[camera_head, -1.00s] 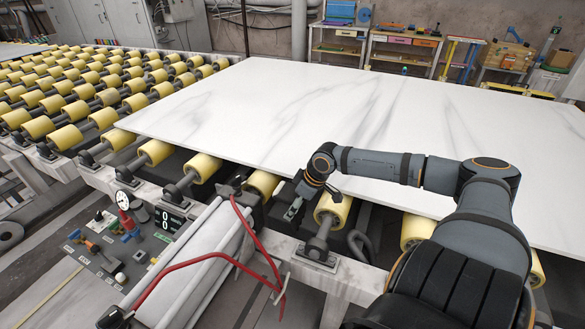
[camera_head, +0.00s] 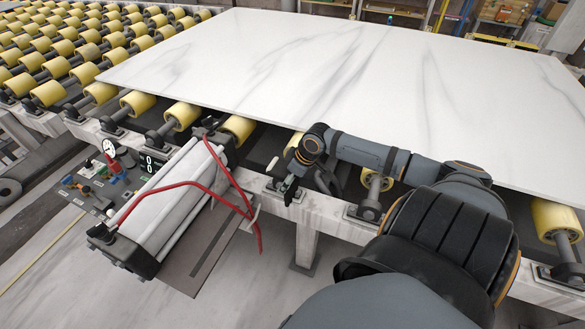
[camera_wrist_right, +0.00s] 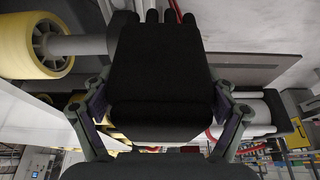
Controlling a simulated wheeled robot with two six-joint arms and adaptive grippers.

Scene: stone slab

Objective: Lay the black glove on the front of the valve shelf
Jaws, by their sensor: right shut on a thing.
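The black glove (camera_wrist_right: 158,65) fills the middle of the right wrist view, its fingers toward the top edge. My right gripper (camera_wrist_right: 160,115) is shut on it, with a jaw at each side. In the head view my right gripper (camera_head: 288,188) is over the near edge of the roller frame; the glove cannot be told apart from the dark gripper there. The valve shelf (camera_head: 98,200), a dark grey panel with small valves and a round gauge, is at the left, well apart from the gripper. My left gripper is not in view.
A pale cylinder unit (camera_head: 165,205) with red hoses (camera_head: 240,205) stands between my right gripper and the valve shelf. A large white marble slab (camera_head: 330,80) lies on yellow rollers (camera_head: 180,115) behind. Open floor shows in front of the frame.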

